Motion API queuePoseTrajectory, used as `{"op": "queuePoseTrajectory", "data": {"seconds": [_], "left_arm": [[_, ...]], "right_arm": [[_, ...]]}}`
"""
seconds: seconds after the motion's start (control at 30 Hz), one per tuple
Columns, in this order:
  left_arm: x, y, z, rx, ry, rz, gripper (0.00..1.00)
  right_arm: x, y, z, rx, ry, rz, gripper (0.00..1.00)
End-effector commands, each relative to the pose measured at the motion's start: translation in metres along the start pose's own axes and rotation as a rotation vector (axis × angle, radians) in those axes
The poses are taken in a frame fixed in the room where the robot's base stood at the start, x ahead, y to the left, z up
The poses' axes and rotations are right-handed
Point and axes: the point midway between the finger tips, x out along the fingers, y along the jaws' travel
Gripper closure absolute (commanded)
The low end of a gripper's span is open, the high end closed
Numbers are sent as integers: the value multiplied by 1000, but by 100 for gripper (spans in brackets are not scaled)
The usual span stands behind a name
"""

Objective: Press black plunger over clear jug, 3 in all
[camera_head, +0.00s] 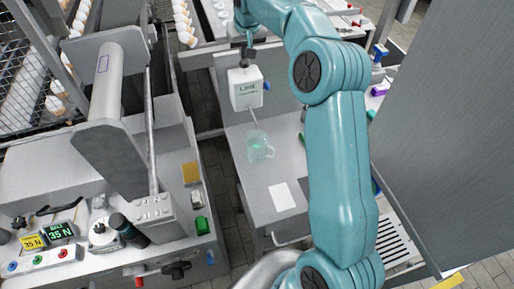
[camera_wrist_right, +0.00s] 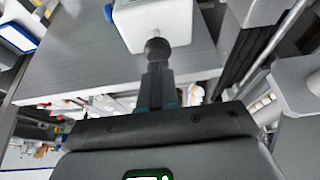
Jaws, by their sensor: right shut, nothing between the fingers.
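A white dispenser (camera_head: 246,88) labelled LIME stands on the grey bench. Its black plunger (camera_head: 244,64) is on top and shows as a round black knob in the wrist view (camera_wrist_right: 157,49). A thin spout slants down from the dispenser towards the clear jug (camera_head: 260,148), which stands on the bench and looks pale green inside. My right gripper (camera_head: 249,51) is shut and empty, its tips right at the plunger knob. In the wrist view the shut fingers (camera_wrist_right: 157,72) line up with the knob; I cannot tell whether they touch. My left gripper is not in view.
A white card (camera_head: 282,196) lies on the bench in front of the jug. A grey machine with a control panel (camera_head: 66,257) stands at the left. A large grey panel (camera_head: 445,130) is at the right. My right arm hides part of the bench.

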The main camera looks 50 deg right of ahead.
Motion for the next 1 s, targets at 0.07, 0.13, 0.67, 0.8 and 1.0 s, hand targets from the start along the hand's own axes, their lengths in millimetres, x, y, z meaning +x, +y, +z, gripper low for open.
{"op": "queuePoseTrajectory", "data": {"seconds": [0.07, 0.13, 0.67, 0.8, 1.0], "left_arm": [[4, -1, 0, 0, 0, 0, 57], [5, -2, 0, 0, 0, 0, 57], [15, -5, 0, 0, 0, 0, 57], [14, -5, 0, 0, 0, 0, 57], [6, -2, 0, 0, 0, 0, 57]], "right_arm": [[4, 0, 2, 0, 0, 0, 100], [7, 0, 3, 0, -1, 0, 100], [21, 0, 9, 0, -4, 1, 100], [21, 0, 10, 0, -6, 1, 100], [13, 0, 6, 0, -7, 1, 100]]}}
